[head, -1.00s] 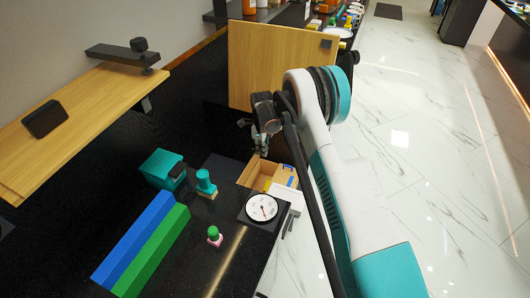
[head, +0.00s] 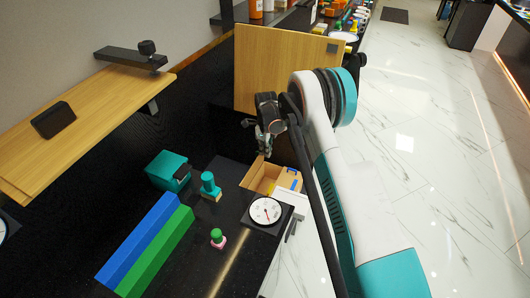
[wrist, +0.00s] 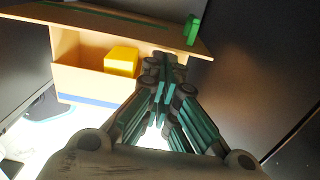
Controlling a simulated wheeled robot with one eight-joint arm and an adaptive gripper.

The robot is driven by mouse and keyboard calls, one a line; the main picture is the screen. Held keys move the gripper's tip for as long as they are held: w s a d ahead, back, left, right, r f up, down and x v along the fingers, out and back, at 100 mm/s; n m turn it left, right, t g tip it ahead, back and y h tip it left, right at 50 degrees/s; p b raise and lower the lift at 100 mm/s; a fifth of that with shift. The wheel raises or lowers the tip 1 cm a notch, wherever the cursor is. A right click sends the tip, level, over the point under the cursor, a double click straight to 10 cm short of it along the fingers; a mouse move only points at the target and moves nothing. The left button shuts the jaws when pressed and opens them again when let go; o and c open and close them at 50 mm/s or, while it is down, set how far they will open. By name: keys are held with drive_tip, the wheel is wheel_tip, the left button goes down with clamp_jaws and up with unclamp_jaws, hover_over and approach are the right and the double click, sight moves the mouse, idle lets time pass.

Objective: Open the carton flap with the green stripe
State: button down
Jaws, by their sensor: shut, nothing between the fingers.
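The carton (head: 250,177) stands open-topped on the dark counter, beyond the dial scale. In the wrist view the carton (wrist: 80,78) has a blue stripe along its near wall and a yellow block (wrist: 121,61) inside. The flap with the green stripe (wrist: 100,20) spans the top of the wrist view, with a thin dark green line along it and a green tab (wrist: 192,30) at its right end. My gripper (head: 266,153) is shut and empty above the carton. In the wrist view its fingertips (wrist: 166,66) are close below the flap's edge; contact cannot be told.
A dial scale (head: 266,211), a teal stamp (head: 210,186), a teal box (head: 168,170), a pink-and-green stamp (head: 217,238) and long blue and green blocks (head: 140,240) stand nearby. A wooden panel (head: 285,70) rises behind my gripper. A wooden shelf (head: 90,110) is at left.

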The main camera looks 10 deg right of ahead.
wheel_tip(320, 180, up, 12)
drive_tip(key=shift+r, duration=0.2)
idle(0.5)
drive_tip(key=shift+d, duration=0.1)
drive_tip(key=s+d+r+n+t, duration=0.2)
drive_tip(key=s+r+n, duration=0.4)
drive_tip(key=s+r, duration=0.45)
drive_tip(key=s+d+r+n+t, duration=0.1)
drive_tip(key=s+r+n, duration=0.5)
drive_tip(key=r, duration=0.7)
drive_tip(key=s+d+n+t, duration=0.2)
drive_tip(key=s+n, duration=1)
drive_tip(key=s, duration=1.5)
drive_tip(key=shift+d+f+n+t, duration=0.2)
drive_tip(key=shift+f+n+t, duration=0.25)
drive_tip(key=shift+t, duration=0.55)
